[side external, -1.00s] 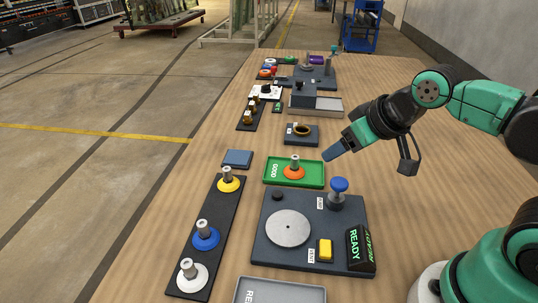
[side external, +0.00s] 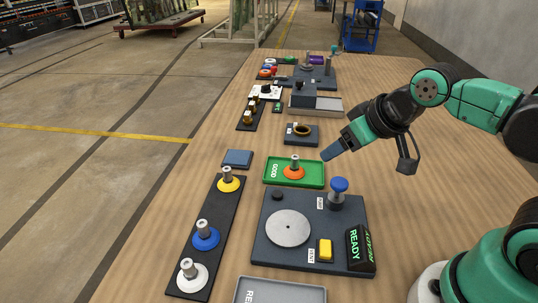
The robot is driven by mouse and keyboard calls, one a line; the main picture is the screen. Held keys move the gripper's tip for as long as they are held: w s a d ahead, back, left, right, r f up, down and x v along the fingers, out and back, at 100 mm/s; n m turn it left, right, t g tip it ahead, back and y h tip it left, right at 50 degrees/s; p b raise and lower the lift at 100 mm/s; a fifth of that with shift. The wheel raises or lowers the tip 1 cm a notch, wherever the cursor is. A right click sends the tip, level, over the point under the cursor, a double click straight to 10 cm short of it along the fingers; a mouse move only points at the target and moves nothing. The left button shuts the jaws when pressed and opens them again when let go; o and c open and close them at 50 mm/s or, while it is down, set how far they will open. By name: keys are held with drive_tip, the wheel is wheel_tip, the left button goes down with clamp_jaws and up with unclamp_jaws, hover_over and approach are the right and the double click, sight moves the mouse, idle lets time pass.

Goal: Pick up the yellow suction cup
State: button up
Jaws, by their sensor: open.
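The yellow suction cup (side external: 228,182) stands upright at the far end of a long dark strip (side external: 216,218) on the left of the table. It has a yellow base and a grey metal stem on top. My gripper (side external: 333,152) is up and to the right of it, well apart, above the table just beyond the right corner of the green tray. Its fingers point down to the left and hold nothing that I can see. The gap between them is hard to make out from this side.
The strip also bears a blue cup (side external: 205,238) and a white cup (side external: 190,275). An orange cup (side external: 294,170) stands in the green tray (side external: 318,179). A dark station (side external: 275,248) with a disc, blue knob and yellow button lies right of the strip. A blue-grey pad (side external: 238,158) lies behind the yellow cup.

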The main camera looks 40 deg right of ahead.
drive_tip(key=w+a+n+g, duration=0.1)
drive_tip(key=w+a, duration=0.4)
drive_tip(key=w, duration=0.4)
drive_tip(key=g, duration=0.1)
hover_over(227, 169)
drive_tip(key=s+d, duration=0.1)
drive_tip(key=s, duration=0.1)
wheel_tip(227, 169, down, 6)
drive_tip(key=r, duration=0.1)
drive_tip(key=shift+w+a+f+n+g+y, duration=0.15)
drive_tip(key=shift+a+f+n+y, duration=0.1)
drive_tip(key=shift+f, duration=0.2)
drive_tip(key=shift+s+a+f+n+g+y, duration=0.15)
drive_tip(key=shift+f+n, duration=0.1)
drive_tip(key=shift+f, duration=0.15)
drive_tip(key=shift+x, duration=2.6)
drive_tip(key=shift+w+d, duration=0.1)
drive_tip(key=shift+d, duration=0.05)
clamp_jaws()
